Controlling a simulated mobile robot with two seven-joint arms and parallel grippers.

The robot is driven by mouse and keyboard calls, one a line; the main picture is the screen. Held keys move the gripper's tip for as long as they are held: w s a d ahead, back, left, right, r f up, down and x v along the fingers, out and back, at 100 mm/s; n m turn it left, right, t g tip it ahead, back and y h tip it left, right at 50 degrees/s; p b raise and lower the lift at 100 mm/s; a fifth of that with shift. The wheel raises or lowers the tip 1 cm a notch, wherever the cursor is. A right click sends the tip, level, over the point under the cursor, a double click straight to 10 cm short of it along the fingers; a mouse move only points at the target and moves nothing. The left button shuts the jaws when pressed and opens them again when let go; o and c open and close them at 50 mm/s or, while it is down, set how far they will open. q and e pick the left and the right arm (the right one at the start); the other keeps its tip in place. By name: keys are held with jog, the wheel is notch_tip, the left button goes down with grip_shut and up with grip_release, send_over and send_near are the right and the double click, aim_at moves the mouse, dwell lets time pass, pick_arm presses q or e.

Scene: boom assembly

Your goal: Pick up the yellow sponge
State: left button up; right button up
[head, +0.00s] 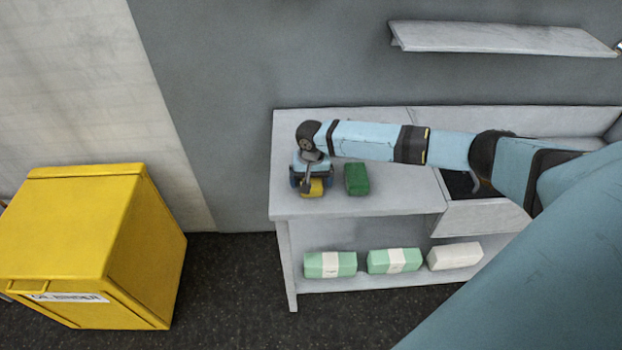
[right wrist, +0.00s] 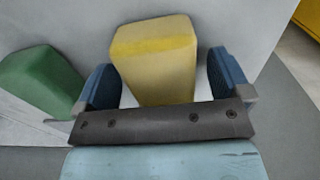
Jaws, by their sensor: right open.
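The yellow sponge (head: 315,188) lies at the left end of the grey counter top (head: 400,192), partly covered by my right gripper (head: 309,184) in the head view. In the right wrist view the yellow sponge (right wrist: 155,58) stands out between the two blue fingers of my right gripper (right wrist: 165,85). The fingers are open, with a gap visible on each side of the sponge; its near end is hidden behind the dark gripper bar. My left gripper is not in view.
A green sponge (head: 356,179) lies just right of the yellow one, near a finger in the right wrist view (right wrist: 42,80). Several wrapped blocks (head: 330,264) sit on the lower shelf. A drawer (head: 482,217) stands open at right. A yellow cabinet (head: 95,245) stands left.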

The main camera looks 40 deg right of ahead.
jog(key=shift+f, duration=0.4)
jog(key=c, duration=1)
jog(key=shift+r, duration=0.1)
notch_tip(320, 180, up, 19)
jog(key=b, duration=0.1)
jog(key=s+a+r+n+p, duration=0.1)
jog(key=s+a+n+p, duration=0.1)
jog(key=s+a+n, duration=0.4)
jog(key=s+a, duration=0.4)
jog(key=a, duration=0.2)
jog(key=shift+s, duration=0.35)
